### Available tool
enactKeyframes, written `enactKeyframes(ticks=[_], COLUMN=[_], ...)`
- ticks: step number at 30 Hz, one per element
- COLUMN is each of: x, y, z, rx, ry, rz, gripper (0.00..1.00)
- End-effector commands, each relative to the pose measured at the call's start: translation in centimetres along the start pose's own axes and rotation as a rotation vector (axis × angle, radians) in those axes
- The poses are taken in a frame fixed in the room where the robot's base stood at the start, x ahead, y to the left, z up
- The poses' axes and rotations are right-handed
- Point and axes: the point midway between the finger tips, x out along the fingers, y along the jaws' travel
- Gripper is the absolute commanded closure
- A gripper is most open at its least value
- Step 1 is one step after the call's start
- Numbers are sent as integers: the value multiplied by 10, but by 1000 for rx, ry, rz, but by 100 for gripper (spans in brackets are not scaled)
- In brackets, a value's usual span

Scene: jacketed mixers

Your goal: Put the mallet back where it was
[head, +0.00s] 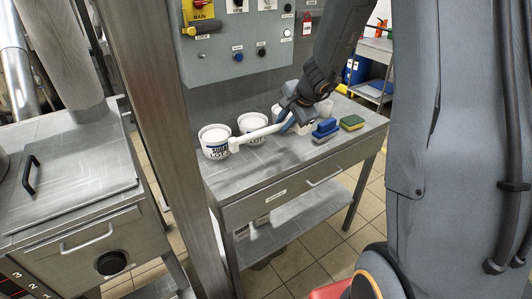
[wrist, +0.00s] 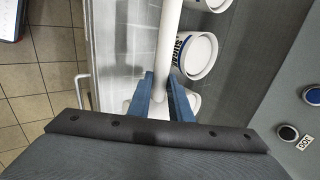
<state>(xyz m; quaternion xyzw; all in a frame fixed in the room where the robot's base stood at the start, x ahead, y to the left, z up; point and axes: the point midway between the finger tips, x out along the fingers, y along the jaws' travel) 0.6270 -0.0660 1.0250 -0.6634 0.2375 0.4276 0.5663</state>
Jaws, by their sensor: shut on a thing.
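My gripper (head: 289,122) is shut on the white mallet (head: 258,134) over the steel worktop. The mallet's long pale shaft points left from the fingers in the head view, its far end in front of the tubs. In the wrist view the blue fingers (wrist: 160,78) stand on both sides of the white shaft (wrist: 168,38), which runs up out of the picture. The mallet's far end is cut off there. I cannot tell whether the mallet touches the worktop.
White sugar tubs (head: 214,142) (head: 252,123) stand along the back of the worktop (head: 240,182). A blue brush (head: 326,128) and a green-yellow sponge (head: 352,122) lie right of my gripper. A control panel (head: 235,45) hangs above. A steel post (head: 150,110) stands at left.

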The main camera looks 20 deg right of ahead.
Motion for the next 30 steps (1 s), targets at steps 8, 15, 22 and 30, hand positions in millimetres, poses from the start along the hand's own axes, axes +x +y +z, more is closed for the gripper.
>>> enactKeyframes(ticks=[8,15,22,30], x=[40,52,76,82], y=[20,28,45,49], z=[11,11,10,8], rx=[-14,-15,-12,-14], ry=[-9,-10,-10,-7], rz=[2,1,2,-1], gripper=[100,100,100,100])
